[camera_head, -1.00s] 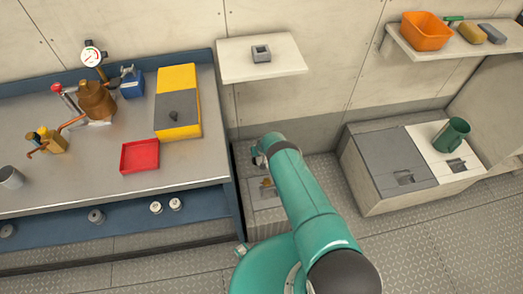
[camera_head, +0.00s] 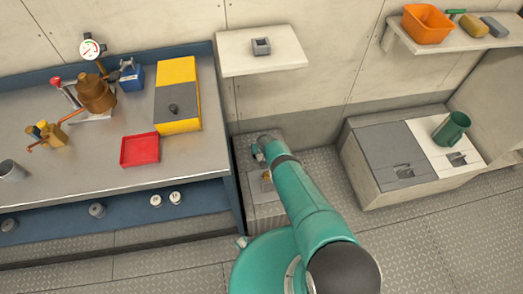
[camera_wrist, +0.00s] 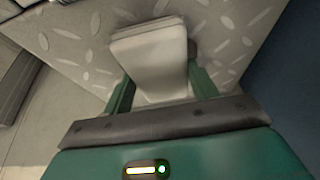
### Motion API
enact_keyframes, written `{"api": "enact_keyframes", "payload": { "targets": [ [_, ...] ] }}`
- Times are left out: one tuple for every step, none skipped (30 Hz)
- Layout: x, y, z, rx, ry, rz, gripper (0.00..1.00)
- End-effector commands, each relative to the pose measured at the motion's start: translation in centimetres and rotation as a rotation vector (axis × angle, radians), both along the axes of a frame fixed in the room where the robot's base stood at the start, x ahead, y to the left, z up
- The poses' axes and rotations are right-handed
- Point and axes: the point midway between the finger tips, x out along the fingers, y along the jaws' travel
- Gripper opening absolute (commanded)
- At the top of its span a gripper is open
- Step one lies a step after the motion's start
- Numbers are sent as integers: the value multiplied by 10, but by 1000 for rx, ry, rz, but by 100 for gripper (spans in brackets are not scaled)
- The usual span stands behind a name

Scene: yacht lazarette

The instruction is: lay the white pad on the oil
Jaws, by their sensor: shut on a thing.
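My gripper (camera_wrist: 162,92) shows in the wrist view, its two green fingers closed on the sides of a white block-like pad (camera_wrist: 160,72). Beyond the pad lies grey tread-plate floor. In the head view the end of my arm, with my gripper (camera_head: 258,155) small and partly hidden, is over the gap between the workbench and the grey-and-white locker. I cannot make out the pad there. I see no oil for certain in either view; my arm hides part of the floor.
A low grey box (camera_head: 266,213) stands beside the workbench (camera_head: 75,190), partly behind my arm. The grey-and-white locker (camera_head: 375,190) with a green mug (camera_head: 451,128) is at right. A wall shelf (camera_head: 275,62) juts out above the gap. Tread-plate floor is clear at lower right.

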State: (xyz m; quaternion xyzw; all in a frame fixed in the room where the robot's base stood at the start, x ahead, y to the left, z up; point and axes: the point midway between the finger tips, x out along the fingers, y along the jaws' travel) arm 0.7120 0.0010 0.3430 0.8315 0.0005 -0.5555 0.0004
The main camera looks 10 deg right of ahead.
Motion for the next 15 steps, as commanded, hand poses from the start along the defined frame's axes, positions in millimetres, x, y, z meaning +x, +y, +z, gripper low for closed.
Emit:
{"api": "enact_keyframes", "payload": {
  "targets": [
    [0, 0, 0, 1, -1, -2, 36],
    [0, -1, 0, 1, -2, -2, 36],
    [0, -1, 0, 0, -2, -2, 36],
    [0, -1, 0, -1, -2, -1, 36],
    [0, -1, 0, -1, -2, -1, 36],
    [0, -1, 0, -1, -1, -1, 36],
    [0, -1, 0, -1, -1, -1, 36],
    [0, -1, -1, -1, -1, -1, 60],
    [0, -1, 0, -1, -1, -1, 68],
    [0, -1, -1, -1, -1, -1, 74],
    [0, -1, -1, -1, -1, -1, 80],
    [0, 0, -1, -1, -1, -1, 84],
    [0, 0, -1, -1, -1, -1, 84],
    [0, -1, -1, -1, -1, -1, 84],
    [0, -1, -1, -1, -1, -1, 84]
  ]
}}
